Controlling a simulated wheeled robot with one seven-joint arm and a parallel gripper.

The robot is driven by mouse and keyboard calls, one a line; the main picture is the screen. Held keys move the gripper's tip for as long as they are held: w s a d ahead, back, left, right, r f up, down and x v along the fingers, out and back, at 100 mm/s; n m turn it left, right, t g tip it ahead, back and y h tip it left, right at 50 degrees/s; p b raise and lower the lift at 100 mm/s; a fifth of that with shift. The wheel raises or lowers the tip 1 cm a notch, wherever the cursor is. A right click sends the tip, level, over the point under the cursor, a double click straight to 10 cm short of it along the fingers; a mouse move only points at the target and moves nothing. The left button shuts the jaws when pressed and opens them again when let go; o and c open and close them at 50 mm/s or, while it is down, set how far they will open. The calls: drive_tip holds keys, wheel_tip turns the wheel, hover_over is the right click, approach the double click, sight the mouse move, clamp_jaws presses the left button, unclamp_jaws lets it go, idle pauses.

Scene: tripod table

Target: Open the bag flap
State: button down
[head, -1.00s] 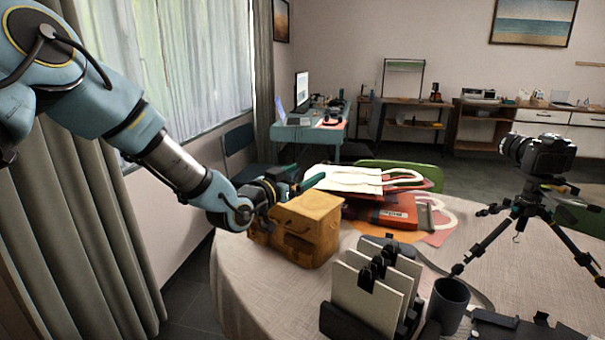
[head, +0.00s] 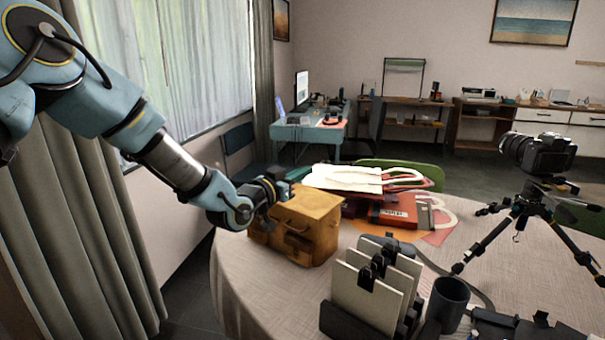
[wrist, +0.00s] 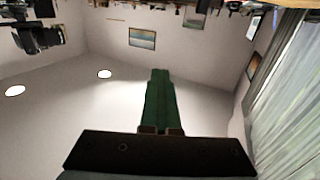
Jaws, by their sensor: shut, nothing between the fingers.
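The mustard-yellow bag (head: 322,238) stands upright on the left part of the round table. Its top (head: 308,202) looks flat with a sharp front edge, and its front shows pocket-like shapes and a small handle or strap. I cannot tell for sure how far the flap is open. My gripper (head: 286,187) is at the bag's back left top edge; its fingers are hardly visible in the head view. In the wrist view its green fingers (wrist: 160,98) are together and empty, seen against bare wall and ceiling. The bag is not in the wrist view.
A stack of red and white bags (head: 375,190) lies right behind the bag. A rack of pale panels (head: 370,300) and a dark cup (head: 447,305) stand in front right. A camera on a tripod (head: 540,160) stands at right. Curtains (head: 90,200) are at left.

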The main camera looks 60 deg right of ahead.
drive_tip(key=c, duration=1.6)
unclamp_jaws()
drive_tip(key=shift+c, duration=0.4)
unclamp_jaws()
drive_tip(key=w+a+b, duration=0.1)
drive_tip(key=a+b, duration=0.2)
drive_tip(key=a, duration=0.7)
drive_tip(key=shift+a, duration=0.35)
drive_tip(key=shift+w, duration=0.1)
drive_tip(key=shift+c, duration=0.4)
